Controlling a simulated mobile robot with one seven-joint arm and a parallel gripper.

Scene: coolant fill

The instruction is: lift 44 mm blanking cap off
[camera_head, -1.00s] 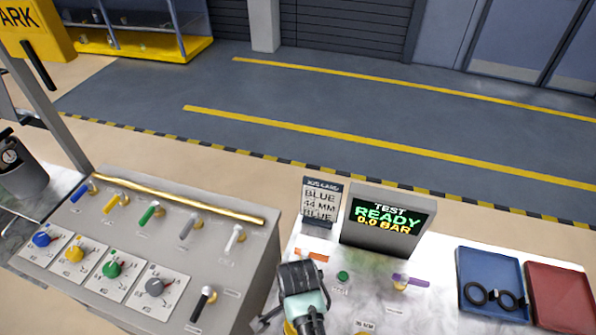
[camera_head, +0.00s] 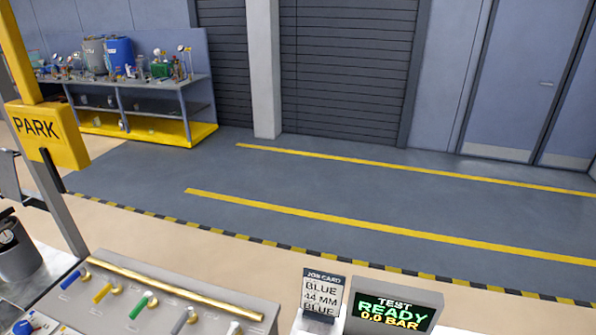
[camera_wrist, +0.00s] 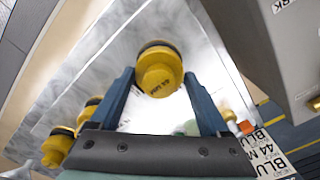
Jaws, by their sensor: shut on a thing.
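The 44 mm blanking cap (camera_wrist: 159,68) is yellow with a dark band and carries a 44 MM marking. It shows in the upper middle of the wrist view. My gripper (camera_wrist: 158,82) is shut on the cap, with one blue finger on each side of it. Whether the cap still touches what is beneath it cannot be told. The head view shows neither the cap nor my gripper.
More yellow fittings (camera_wrist: 58,146) stand at lower left in the wrist view. A grey box (camera_wrist: 262,45) is close at upper right. In the head view, a job card (camera_head: 321,296) reads BLUE, 44 MM, BLUE, beside a test display (camera_head: 394,313) reading READY, 0.0 BAR.

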